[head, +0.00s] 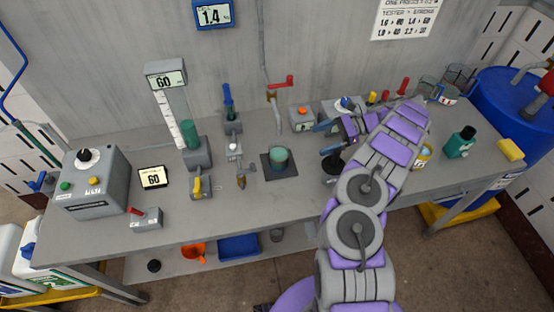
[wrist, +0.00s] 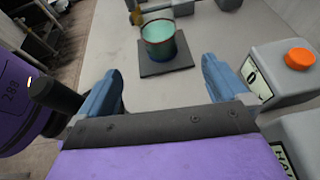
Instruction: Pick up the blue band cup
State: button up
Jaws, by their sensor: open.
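A cup with teal-green contents (head: 278,158) stands upright on a dark square pad at mid-table; the wrist view shows it ahead (wrist: 158,42), beyond my fingertips. Clear cups stand at the back right, one with a blue and red marking (head: 446,96). My gripper (head: 335,122) is to the right of the padded cup, above the table. In the wrist view my gripper (wrist: 162,85) is open and empty, touching no cup.
A grey box with an orange button (wrist: 298,58) is close to my right finger. The dark pad (head: 270,173) lies under the teal cup. A green bottle (head: 461,141) and yellow sponge (head: 509,149) are at right.

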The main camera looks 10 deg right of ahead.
jog(key=b, duration=0.2)
send_near(278, 155)
jog(key=s+a+r, duration=0.1)
jog(key=s+a, duration=0.1)
jog(key=a, duration=0.1)
jog(key=s+a+r, duration=0.1)
jog(key=shift+a+r, duration=0.25)
jog(key=shift+r, duration=0.1)
jog(key=shift+a+f, duration=0.15)
jog(key=shift+a, duration=0.05)
jog(key=shift+w+d+f, duration=0.1)
jog(key=shift+d+f, duration=0.05)
jog(key=shift+f, duration=0.15)
jog(key=x, duration=0.6)
jog(key=shift+r+b, duration=0.3)
jog(key=shift+b, duration=0.1)
jog(key=shift+d, duration=0.45)
jog(key=c, duration=0.5)
jog(key=shift+a, duration=0.4)
jog(key=c, duration=0.6)
